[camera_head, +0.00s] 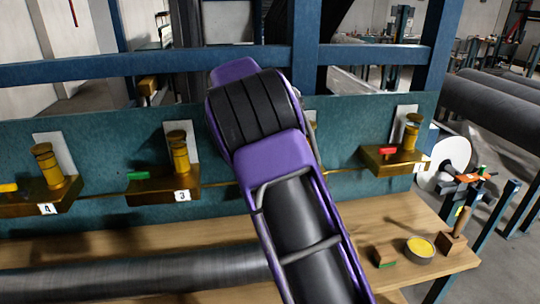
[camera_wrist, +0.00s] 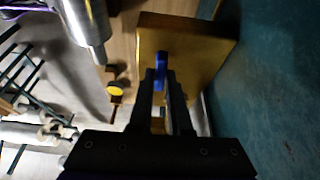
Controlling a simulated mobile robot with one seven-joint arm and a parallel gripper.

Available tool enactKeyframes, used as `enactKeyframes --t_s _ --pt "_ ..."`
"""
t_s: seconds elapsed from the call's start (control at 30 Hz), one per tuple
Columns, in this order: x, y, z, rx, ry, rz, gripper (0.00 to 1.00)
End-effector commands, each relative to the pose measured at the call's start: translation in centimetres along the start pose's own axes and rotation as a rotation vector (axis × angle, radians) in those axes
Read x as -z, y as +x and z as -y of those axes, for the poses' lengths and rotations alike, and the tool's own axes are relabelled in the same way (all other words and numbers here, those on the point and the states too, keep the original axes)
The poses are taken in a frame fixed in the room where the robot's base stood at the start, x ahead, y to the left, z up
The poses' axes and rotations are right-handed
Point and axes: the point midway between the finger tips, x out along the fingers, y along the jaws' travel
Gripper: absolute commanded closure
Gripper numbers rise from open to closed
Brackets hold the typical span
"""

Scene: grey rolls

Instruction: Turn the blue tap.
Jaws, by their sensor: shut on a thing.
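The blue tap (camera_wrist: 161,62) shows in the wrist view as a narrow blue handle against a brass-coloured block (camera_wrist: 200,50). My gripper (camera_wrist: 160,84) is shut on this handle, with one dark finger on each side of it. In the head view my purple and black arm hides the gripper and the blue tap.
In the head view, a yellow tap (camera_head: 8,188), a green tap (camera_head: 138,176) and a red tap (camera_head: 388,151) sit on brass blocks along the teal panel (camera_head: 100,228). A grey roll (camera_head: 130,274), a yellow tin (camera_head: 420,247) and a small block (camera_head: 384,256) lie on the wooden bench (camera_head: 400,211).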

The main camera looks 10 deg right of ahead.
Motion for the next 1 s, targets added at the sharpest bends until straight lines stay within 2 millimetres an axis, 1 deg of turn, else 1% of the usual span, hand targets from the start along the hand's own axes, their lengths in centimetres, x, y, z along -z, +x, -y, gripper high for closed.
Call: enactKeyframes --t_s 0.13,0.17,0.3,0.33,0.6,0.73,0.87,1.0 --pt "0.1 -0.1 0.1 0.003 0.000 0.000 1.00" --pt "0.1 -0.1 0.1 0.003 0.000 0.000 0.82" --pt "0.0 -0.1 0.0 0.002 0.000 0.000 0.57" --pt "0.0 -0.1 0.0 0.002 0.000 0.000 0.54" --pt "0.0 -0.1 0.0 0.001 -0.001 0.000 0.54" --pt "0.0 -0.9 0.1 0.003 -0.001 0.000 0.54" --pt "0.0 -3.0 0.1 0.006 -0.001 0.001 0.54" --pt "0.0 -6.4 0.1 0.006 -0.001 0.001 0.54"
